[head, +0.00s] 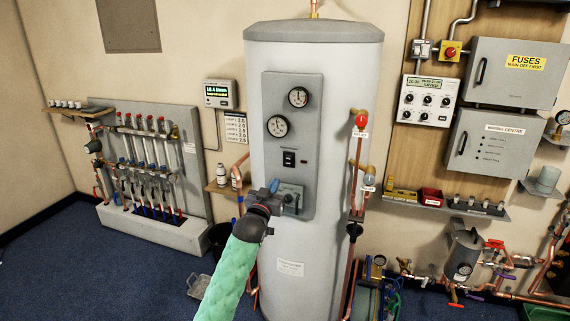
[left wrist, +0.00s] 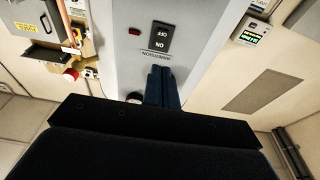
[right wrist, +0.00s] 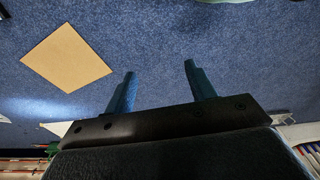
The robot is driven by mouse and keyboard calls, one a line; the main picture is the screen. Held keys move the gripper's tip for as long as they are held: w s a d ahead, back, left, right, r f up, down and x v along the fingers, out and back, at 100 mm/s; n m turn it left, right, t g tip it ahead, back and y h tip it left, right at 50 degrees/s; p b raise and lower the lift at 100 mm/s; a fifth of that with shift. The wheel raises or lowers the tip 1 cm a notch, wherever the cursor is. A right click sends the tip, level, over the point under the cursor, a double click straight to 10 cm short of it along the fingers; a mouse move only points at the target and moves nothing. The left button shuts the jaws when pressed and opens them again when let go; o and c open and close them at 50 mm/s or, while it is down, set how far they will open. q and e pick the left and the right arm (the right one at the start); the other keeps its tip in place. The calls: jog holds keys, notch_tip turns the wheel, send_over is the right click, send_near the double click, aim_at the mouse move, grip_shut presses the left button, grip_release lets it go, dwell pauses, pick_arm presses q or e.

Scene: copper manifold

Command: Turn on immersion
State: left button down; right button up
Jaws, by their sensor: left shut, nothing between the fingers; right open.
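The immersion switch (head: 289,158) is a black rocker on the grey panel of the tall cylinder. In the left wrist view the rocker (left wrist: 159,39) carries OFF and ON markings, with an IMMERSION label beside it. I cannot tell which way it is set. My left gripper (head: 275,186) is shut and empty, just below and left of the switch in the head view. Its closed fingers (left wrist: 163,72) appear close to the label, with contact unclear. My right gripper (right wrist: 159,69) is open and empty above blue carpet, outside the head view.
Two dials (head: 277,126) sit above the switch, and a small grey control box (head: 291,200) is below it. Copper pipes and valves (head: 361,122) run along the cylinder's right side. A pipe manifold (head: 150,160) stands at left. Blue carpet (head: 110,265) is clear at lower left.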

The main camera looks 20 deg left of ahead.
pick_arm(q)
jog(key=p, duration=0.4)
send_near(288, 159)
jog(key=w, duration=0.2)
jog(key=w+r, duration=0.1)
jog(key=w, duration=0.2)
jog(key=shift+w+d+r, duration=0.1)
jog(key=shift+d, duration=0.05)
jog(key=shift+w+p, duration=0.4)
jog(key=shift+w, duration=0.35)
pick_arm(e)
jog(key=s+d+f, duration=0.4)
jog(key=f, duration=0.6)
jog(key=shift+s+f+t, duration=0.15)
jog(key=shift+f+t, duration=0.25)
jog(key=shift+d, duration=0.1)
